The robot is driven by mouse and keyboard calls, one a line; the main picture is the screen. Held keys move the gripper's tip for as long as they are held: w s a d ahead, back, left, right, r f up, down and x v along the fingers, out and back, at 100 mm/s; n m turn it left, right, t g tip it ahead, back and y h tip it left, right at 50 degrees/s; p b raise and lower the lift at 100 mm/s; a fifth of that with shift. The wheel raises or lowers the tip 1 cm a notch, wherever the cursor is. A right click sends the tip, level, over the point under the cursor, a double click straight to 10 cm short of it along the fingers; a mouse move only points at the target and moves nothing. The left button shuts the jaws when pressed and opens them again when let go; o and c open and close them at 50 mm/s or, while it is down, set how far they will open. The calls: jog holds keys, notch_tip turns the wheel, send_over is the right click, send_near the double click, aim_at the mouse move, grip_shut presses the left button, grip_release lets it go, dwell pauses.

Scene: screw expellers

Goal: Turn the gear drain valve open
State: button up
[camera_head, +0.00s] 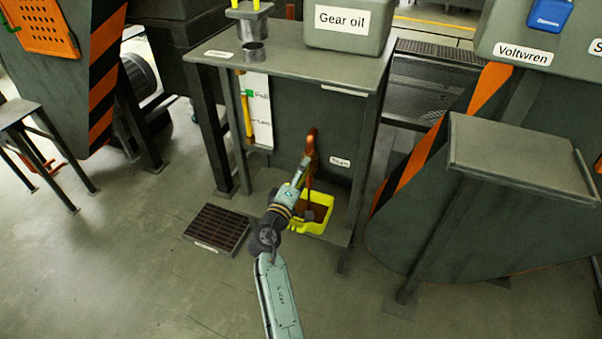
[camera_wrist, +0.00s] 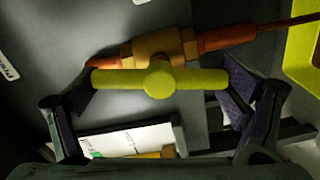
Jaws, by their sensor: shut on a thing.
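The drain valve (camera_wrist: 162,47) is a brass body on an orange-brown pipe in the wrist view. Its yellow-green T-bar handle (camera_wrist: 110,79) lies roughly along the pipe, at a slight angle to it. My gripper (camera_wrist: 160,84) is shut on the handle, with one finger at each end of the bar. In the head view, my gripper (camera_head: 301,172) is at the orange drain pipe (camera_head: 310,142), left of a small white label (camera_head: 340,162). My gripper and wrist hide most of the valve there.
A yellow tray (camera_head: 326,222) with brown contents stands below the pipe. The gear oil tank (camera_head: 348,27) is on the bench top above. A white level gauge panel (camera_head: 258,110) is to the left. A floor grate (camera_head: 217,228) lies at front left. Open floor is in front.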

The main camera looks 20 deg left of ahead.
jog(key=shift+n+p, duration=0.5)
jog(key=shift+n, duration=1)
jog(key=o, duration=0.9)
jog(key=s, duration=1.2)
jog(key=shift+a, duration=0.2)
jog(key=shift+a, duration=0.1)
